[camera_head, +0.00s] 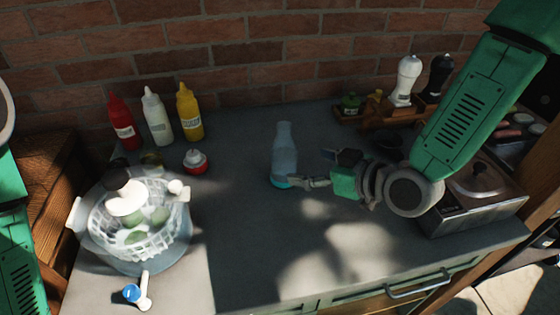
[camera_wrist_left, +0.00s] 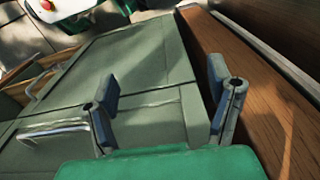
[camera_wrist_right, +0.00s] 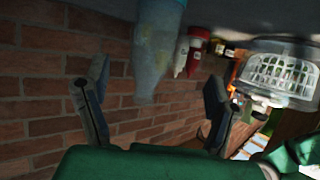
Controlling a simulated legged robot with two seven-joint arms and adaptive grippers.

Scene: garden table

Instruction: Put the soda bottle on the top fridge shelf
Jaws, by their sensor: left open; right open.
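The soda bottle (camera_head: 284,152), clear pale blue with a teal base, stands upright on the grey counter in the head view. My right gripper (camera_head: 309,168) is open just right of it, one finger reaching close to the bottle's base. In the right wrist view the bottle (camera_wrist_right: 155,48) appears upside down between the open fingers, near their tips; contact cannot be told. My left gripper (camera_wrist_left: 160,95) is open and empty in the left wrist view, facing green cabinet fronts (camera_wrist_left: 135,70). In the head view only part of my left arm shows. I cannot make out a fridge shelf.
Red, white and yellow squeeze bottles (camera_head: 158,118) stand at the back left. A glass bowl with a white basket (camera_head: 140,232) is at the front left. A wooden rack with shakers (camera_head: 405,82) and a metal lidded box (camera_head: 470,205) are right. The counter's front middle is clear.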

